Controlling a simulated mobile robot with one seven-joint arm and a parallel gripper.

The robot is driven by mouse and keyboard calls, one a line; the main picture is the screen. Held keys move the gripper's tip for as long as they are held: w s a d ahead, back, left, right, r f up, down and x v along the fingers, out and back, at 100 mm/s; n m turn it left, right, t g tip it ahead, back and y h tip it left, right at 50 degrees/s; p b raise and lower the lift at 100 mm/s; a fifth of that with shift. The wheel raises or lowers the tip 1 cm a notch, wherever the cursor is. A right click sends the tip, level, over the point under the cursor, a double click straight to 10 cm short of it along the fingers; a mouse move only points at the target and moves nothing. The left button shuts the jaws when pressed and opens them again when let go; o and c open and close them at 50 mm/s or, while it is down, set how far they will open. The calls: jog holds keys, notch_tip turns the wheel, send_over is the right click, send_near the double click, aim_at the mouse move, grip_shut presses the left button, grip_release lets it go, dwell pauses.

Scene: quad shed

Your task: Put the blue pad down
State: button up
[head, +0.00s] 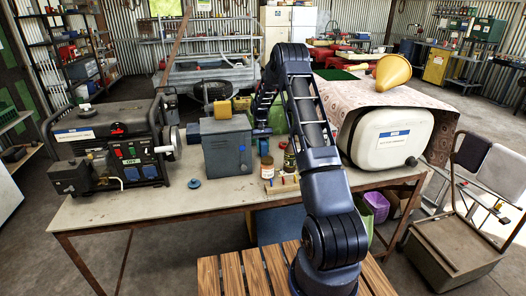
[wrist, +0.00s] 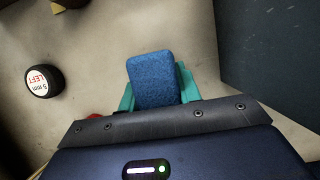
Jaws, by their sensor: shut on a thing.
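The blue pad (wrist: 153,78) is a rounded, textured block in the middle of the wrist view. My gripper (wrist: 158,88) is shut on it, with a teal finger along each side. The pad's far end sticks out past the fingers over a pale, worn surface (wrist: 105,50). I cannot tell whether the pad touches that surface or hangs above it. In the head view my arm reaches over the workbench (head: 230,191), and the pad cannot be made out there.
A black roll labelled "5 mm LEFT" (wrist: 42,82) lies left of the pad; a dark box side (wrist: 275,45) is at right. The bench holds a generator (head: 115,145), a grey box (head: 226,147), small jars (head: 267,168) and a white tank (head: 390,138).

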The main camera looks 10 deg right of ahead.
jog(key=shift+f, duration=0.7)
jog(key=o, duration=0.9)
jog(key=shift+f, duration=0.1)
